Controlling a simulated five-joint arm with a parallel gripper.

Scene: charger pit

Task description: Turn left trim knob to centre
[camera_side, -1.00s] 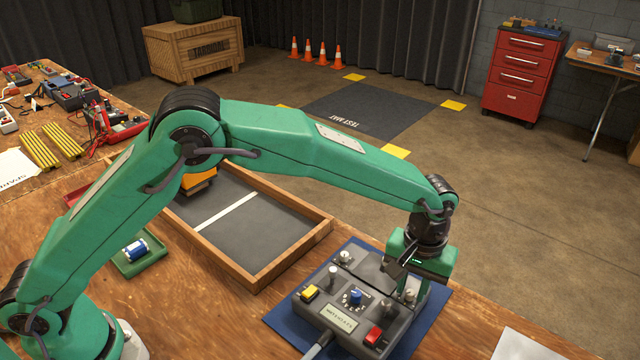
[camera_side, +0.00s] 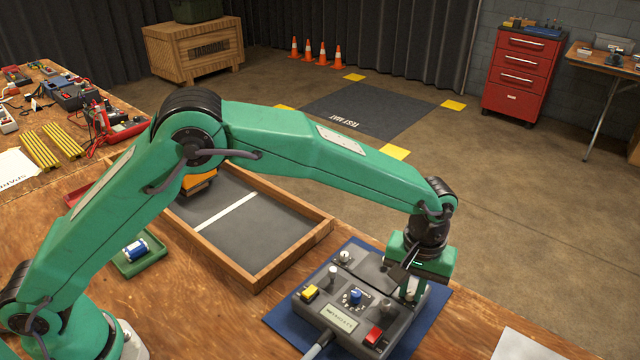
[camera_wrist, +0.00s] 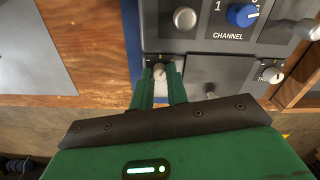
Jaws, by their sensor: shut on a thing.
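The transmitter box (camera_side: 322,311) lies on a blue mat and also shows in the wrist view (camera_wrist: 215,78). The left trim knob (camera_wrist: 159,71) is a small pale knob at the box's edge, left of the CHANNEL label in the wrist view. My gripper (camera_wrist: 159,85) is shut on it, one finger on each side. In the side view my gripper (camera_side: 411,292) points down over the box's right end and mostly covers that knob. I cannot make out the knob's pointer. The other trim knob (camera_wrist: 272,75) stands free and also shows in the side view (camera_side: 344,257).
A blue channel knob (camera_side: 355,297), two sticks, a yellow switch (camera_side: 309,292) and a red switch (camera_side: 373,336) stand up from the box close to my gripper. A wood-framed tray (camera_side: 290,262) lies behind it.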

